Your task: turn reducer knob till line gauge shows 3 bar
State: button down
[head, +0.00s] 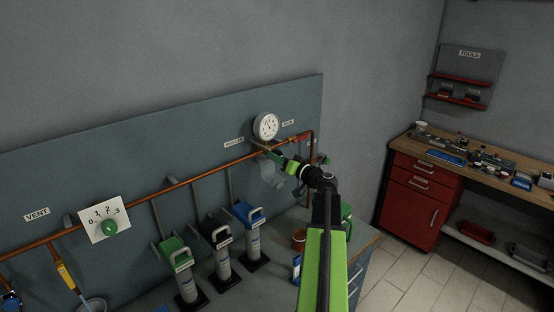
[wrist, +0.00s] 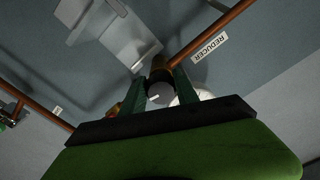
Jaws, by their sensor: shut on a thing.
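My gripper (head: 270,151) reaches to the copper pipe at the right end of the blue-grey wall panel. In the wrist view its two green fingers (wrist: 160,92) are shut on the reducer knob (wrist: 160,94), a dark round knob with a pale mark on its face. The REDUCER label (wrist: 209,47) is beside it on the panel; it also shows in the head view (head: 234,143). The line gauge (head: 265,126), a white round dial, is just above the gripper. Its needle is too small to read. In the head view the gripper hides the knob.
A white card numbered 0 to 3 with a green knob (head: 110,227) is on the left, near the VENT label (head: 37,215). Several upright cylinders with coloured handles stand on the bench below. A red tool cabinet (head: 411,198) is at right, with open floor before it.

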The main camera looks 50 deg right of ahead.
jog(key=shift+m, duration=0.4)
jog(key=m, duration=0.3)
jog(key=shift+r+m, duration=0.2)
jog(key=shift+m, duration=0.1)
jog(key=m, duration=0.4)
jog(key=shift+a+r+m, duration=0.1)
jog(key=shift+m, duration=0.3)
jog(key=c, duration=0.9)
grip_release()
jog(key=shift+w, duration=0.1)
